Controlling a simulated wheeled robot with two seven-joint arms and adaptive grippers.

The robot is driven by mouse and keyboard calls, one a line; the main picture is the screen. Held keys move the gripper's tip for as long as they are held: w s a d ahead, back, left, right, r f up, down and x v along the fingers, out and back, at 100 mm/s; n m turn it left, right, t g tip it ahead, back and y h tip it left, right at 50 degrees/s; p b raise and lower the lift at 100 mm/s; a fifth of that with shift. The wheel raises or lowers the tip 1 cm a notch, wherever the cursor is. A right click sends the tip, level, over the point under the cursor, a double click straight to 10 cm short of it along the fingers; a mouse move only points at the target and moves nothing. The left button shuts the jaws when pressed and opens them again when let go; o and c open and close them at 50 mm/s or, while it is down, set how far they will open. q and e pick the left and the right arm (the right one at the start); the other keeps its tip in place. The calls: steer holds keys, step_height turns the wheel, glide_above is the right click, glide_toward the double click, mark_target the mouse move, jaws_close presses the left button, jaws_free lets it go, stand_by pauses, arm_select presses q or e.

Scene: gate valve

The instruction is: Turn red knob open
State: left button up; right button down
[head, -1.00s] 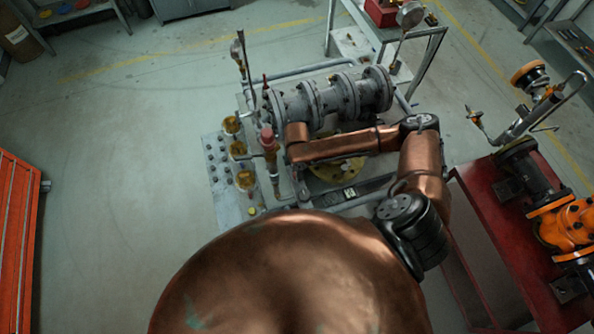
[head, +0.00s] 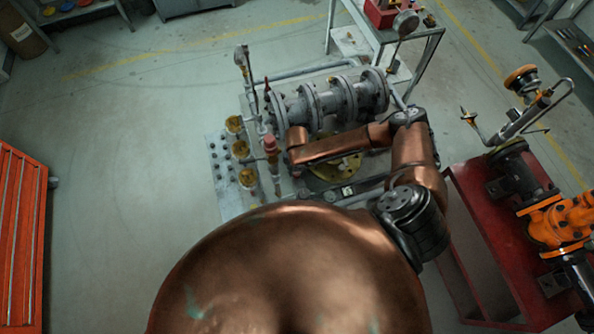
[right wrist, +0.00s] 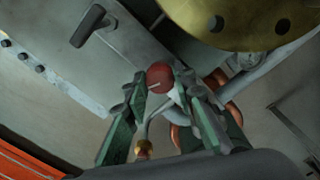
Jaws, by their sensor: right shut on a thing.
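The red knob (right wrist: 160,77) is a small round red cap in the right wrist view. My right gripper (right wrist: 163,84) is shut on it, with one dark green finger on each side near its edge. In the head view the copper wrist of my right arm hides the fingers, beside the grey flanged pipe assembly (head: 325,104). A pinkish-red fitting (head: 270,143) stands just left of that wrist; I cannot tell whether it is the same knob. My left gripper is not in view.
A yellow flange disc (right wrist: 245,22) with holes is close above the gripper. A grey lever handle (right wrist: 94,24) stands on the plate. Amber-topped fittings (head: 240,149) line the rig's left. An orange cabinet (head: 20,225) is far left; a red bench (head: 475,215) is right. Left floor is clear.

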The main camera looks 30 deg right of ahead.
mark_target(297, 174)
steer(key=shift+a+n+p, duration=0.1)
steer(key=shift+n+p, duration=0.4)
steer(key=shift+n, duration=1.6)
steer(key=c, duration=1.6)
jaws_free()
steer(key=shift+r, duration=0.1)
step_height(297, 174, up, 12)
steer(key=shift+s+f, duration=0.1)
steer(key=shift+f, duration=0.1)
